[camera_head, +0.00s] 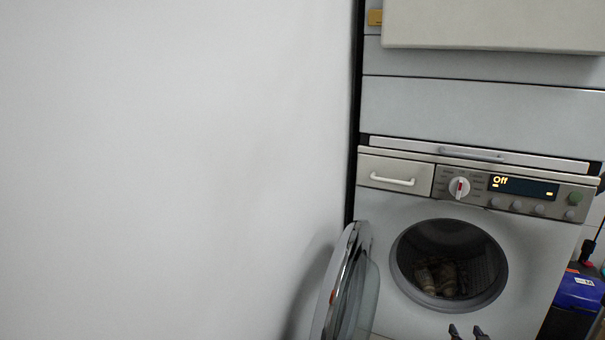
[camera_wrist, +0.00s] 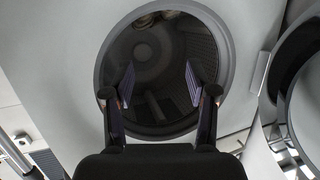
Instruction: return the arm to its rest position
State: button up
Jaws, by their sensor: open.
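My gripper (camera_head: 468,331) shows only its two fingertips at the bottom edge of the head view, below the drum opening. In the wrist view my gripper (camera_wrist: 160,88) is open and empty, its fingers apart in front of the round drum opening. The washing machine (camera_head: 505,240) has its round door (camera_head: 348,290) swung open to the left. The door also shows at the right of the wrist view (camera_wrist: 292,95). Inside the dark drum (camera_head: 450,255) lie some brownish items; I cannot tell what they are. The rest of my arm is out of view.
A pale wall (camera_head: 180,170) fills the left. The panel display (camera_head: 523,187) reads "Off". A light grey unit (camera_head: 480,112) is stacked above, with a beige box-like part (camera_head: 495,25) jutting at the top. A blue and black object (camera_head: 578,290) stands at the right.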

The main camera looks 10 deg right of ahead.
jog(key=s+a+r+n+g+y+p, duration=0.2)
jog(key=a+r+n+g+y+p, duration=0.45)
jog(key=a+r+p, duration=1.35)
jog(key=s+a+r+g+p, duration=0.3)
jog(key=s+a+r+p, duration=0.2)
jog(key=r, duration=0.7)
jog(key=s+a+r+m+g+h+p, duration=0.1)
jog(key=s+a+r+g+p, duration=0.2)
jog(key=s+a+r+p, duration=0.3)
jog(key=s+a+r+m+g+p, duration=0.1)
jog(key=s+a+r+g+p, duration=0.2)
jog(key=s+r+p, duration=0.7)
jog(key=s+a+r, duration=0.2)
jog(key=s+r, duration=0.5)
jog(key=r, duration=0.2)
jog(key=shift+a+r+h, duration=0.35)
jog(key=shift+w+m+g, duration=0.1)
jog(key=shift+m+g, duration=0.15)
jog(key=shift+c, duration=0.4)
